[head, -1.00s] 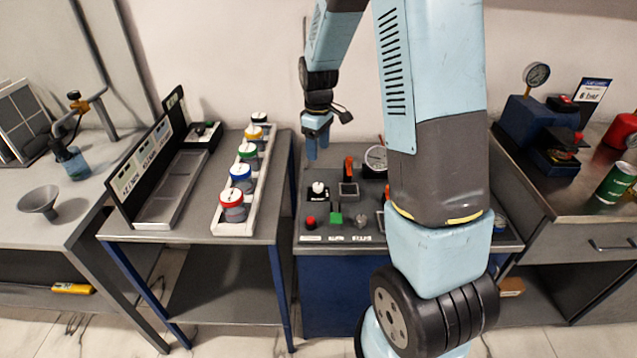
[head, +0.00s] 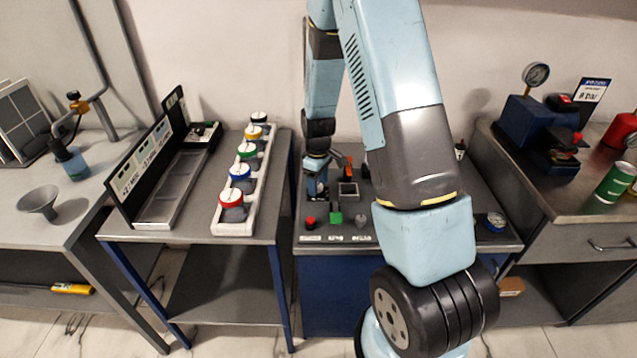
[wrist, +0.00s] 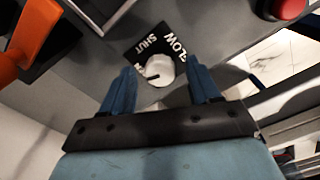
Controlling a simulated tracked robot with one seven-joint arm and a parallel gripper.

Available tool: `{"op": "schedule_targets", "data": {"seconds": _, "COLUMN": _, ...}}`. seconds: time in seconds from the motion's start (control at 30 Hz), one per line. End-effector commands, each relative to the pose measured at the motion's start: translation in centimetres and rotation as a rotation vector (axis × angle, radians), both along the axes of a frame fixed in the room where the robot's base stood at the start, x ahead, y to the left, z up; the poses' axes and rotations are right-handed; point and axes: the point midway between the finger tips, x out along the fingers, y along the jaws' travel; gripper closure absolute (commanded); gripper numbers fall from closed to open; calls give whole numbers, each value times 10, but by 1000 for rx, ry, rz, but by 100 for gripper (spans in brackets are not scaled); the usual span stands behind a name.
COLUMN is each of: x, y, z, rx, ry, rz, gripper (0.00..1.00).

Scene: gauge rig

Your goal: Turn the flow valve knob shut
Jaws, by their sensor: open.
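The flow valve knob (wrist: 160,70) is a round white knob with a dark mark, on a black plate (wrist: 146,46) lettered FLOW and SHUT. In the wrist view it sits between the two blue fingertips of my gripper (wrist: 163,80). The fingers are open, one on each side, with a visible gap to the knob. In the head view my gripper (head: 316,186) points down at the left of the grey control panel (head: 425,238) and mostly covers the knob.
An orange lever (head: 348,163) stands behind, close to my gripper. A rack of colour-capped jars (head: 232,200) is on the bench to the left.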

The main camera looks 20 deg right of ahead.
Motion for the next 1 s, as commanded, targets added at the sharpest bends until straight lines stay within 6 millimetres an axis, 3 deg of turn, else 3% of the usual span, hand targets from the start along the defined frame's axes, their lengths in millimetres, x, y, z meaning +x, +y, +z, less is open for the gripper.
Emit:
{"op": "schedule_targets", "data": {"seconds": 0.33, "x": 0, "y": 0, "z": -3, "rx": 0, "ry": 0, "rz": 0, "gripper": 40}}
{"op": "schedule_targets", "data": {"seconds": 0.9, "x": 0, "y": 1, "z": -2, "rx": 0, "ry": 0, "rz": 1, "gripper": 94}}
{"op": "schedule_targets", "data": {"seconds": 1.0, "x": 0, "y": -1, "z": -2, "rx": 0, "ry": 0, "rz": -2, "gripper": 95}}
